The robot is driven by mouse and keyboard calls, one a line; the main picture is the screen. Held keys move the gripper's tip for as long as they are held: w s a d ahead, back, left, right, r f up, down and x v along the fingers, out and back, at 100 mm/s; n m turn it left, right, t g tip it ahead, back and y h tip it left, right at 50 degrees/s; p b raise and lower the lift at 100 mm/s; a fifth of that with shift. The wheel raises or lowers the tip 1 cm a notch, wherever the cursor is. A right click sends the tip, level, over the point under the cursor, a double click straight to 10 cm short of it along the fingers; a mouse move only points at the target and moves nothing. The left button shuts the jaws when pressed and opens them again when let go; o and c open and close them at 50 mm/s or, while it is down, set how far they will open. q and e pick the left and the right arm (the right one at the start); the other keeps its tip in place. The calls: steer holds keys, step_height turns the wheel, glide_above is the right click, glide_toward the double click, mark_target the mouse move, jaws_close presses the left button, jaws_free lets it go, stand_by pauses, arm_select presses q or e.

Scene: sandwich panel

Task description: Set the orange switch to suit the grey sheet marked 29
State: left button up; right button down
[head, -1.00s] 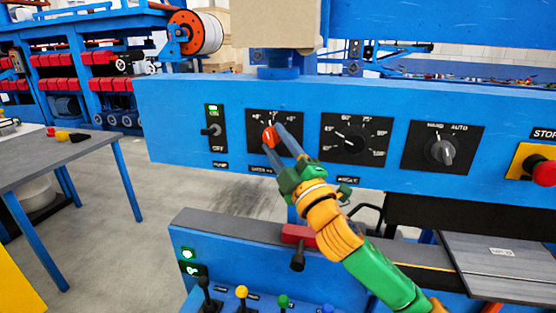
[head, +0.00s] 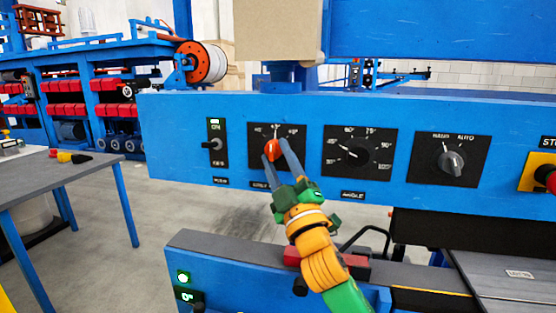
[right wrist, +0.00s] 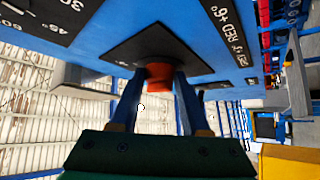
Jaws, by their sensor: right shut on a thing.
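The orange switch (head: 270,150) is a knob on a black dial plate (head: 295,133) on the blue control panel. Its pointer stands roughly upright, near the top middle mark; the small numbers are hard to read. My right gripper (head: 275,152) is shut on the switch, one finger on each side. The right wrist view shows the orange knob (right wrist: 160,77) between the fingertips (right wrist: 159,84). A grey sheet (head: 490,290) lies at the lower right with a white label (head: 519,274), too small to read. My left gripper is not in view.
The panel also carries an on/off switch (head: 215,144), an angle dial (head: 359,155), a hand/auto switch (head: 451,161) and a red stop button (head: 550,182). Lettering on the panel in the right wrist view includes "RED +6°" (right wrist: 228,25). A grey table (head: 50,180) stands at left.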

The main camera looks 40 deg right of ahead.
steer(key=shift+c, duration=1.9)
jaws_free()
steer(key=b+v, duration=0.2)
steer(key=v, duration=0.5)
steer(key=shift+f, duration=0.1)
